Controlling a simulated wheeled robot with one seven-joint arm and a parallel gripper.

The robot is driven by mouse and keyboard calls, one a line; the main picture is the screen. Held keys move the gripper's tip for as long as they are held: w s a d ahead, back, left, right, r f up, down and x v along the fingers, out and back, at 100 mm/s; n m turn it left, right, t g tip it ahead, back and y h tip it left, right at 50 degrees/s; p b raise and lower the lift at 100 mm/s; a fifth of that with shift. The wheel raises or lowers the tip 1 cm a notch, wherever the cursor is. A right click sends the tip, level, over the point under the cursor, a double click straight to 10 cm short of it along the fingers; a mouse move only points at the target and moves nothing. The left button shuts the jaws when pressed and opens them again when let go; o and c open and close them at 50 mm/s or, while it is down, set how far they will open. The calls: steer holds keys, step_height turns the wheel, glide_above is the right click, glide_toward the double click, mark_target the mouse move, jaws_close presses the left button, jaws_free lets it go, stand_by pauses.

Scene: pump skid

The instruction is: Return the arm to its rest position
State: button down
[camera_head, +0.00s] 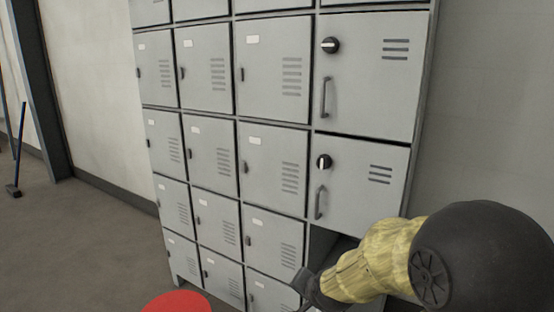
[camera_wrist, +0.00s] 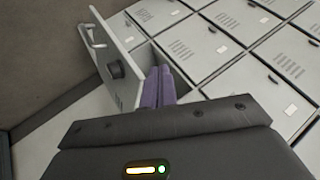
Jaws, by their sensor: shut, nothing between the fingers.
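My gripper (camera_head: 312,287) shows at the bottom of the head view, partly cut off by the frame, in front of the lower right lockers. In the wrist view its two purple fingers (camera_wrist: 159,86) are pressed together with nothing between them. My arm, with a yellow sleeve, comes in from the right. In the wrist view an open locker door (camera_wrist: 128,92) with a bar handle and a dark knob stands just left of the fingers. Whether the fingers touch it I cannot tell. The dark locker opening (camera_head: 328,243) shows partly behind my arm in the head view.
A grey locker bank (camera_head: 212,150) fills the middle, its other visible doors shut. A red rounded thing (camera_head: 178,302) is at the bottom edge. A broom (camera_head: 17,160) stands far left. Bare floor (camera_head: 85,245) lies left of the lockers; a plain wall (camera_head: 490,120) is at right.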

steer(key=s+d+f+n+g+h+p, duration=0.1)
steer(key=s+d+n+g, duration=0.25)
steer(key=s, duration=0.55)
steer(key=s+d+f+n+g+h, duration=0.1)
steer(key=s+d+f+n+g, duration=0.2)
steer(key=s, duration=0.5)
step_height(320, 180, up, 21)
steer(key=d+t+p, duration=0.1)
steer(key=p, duration=1.9)
steer(key=shift+d, duration=0.15)
steer(key=shift+w, duration=0.1)
